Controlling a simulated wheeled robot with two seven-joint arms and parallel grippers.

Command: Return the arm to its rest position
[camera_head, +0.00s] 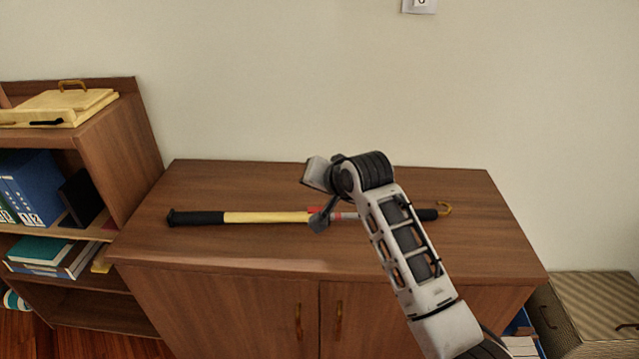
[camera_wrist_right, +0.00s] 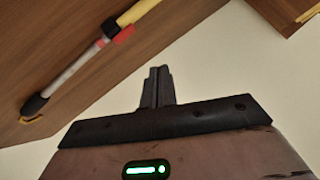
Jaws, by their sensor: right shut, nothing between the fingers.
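My right arm (camera_head: 405,240) comes in from the lower right of the head view and reaches over the cabinet top. In the right wrist view my right gripper (camera_wrist_right: 158,72) has its dark fingers together, with nothing between them. A long stick (camera_head: 265,217) with a black grip, a yellow shaft, a red band and a yellow hook lies across the cabinet top (camera_head: 240,180). My arm hides part of the stick in the head view. In the right wrist view the stick (camera_wrist_right: 75,78) lies at the upper left, apart from the fingers. My left gripper is not in view.
A wooden shelf (camera_head: 125,130) with books, binders (camera_head: 30,185) and a yellow case (camera_head: 60,105) stands at the left. A striped box (camera_head: 595,305) stands at the lower right. The wall (camera_head: 300,80) is close behind the cabinet. The cabinet top is bare around the stick.

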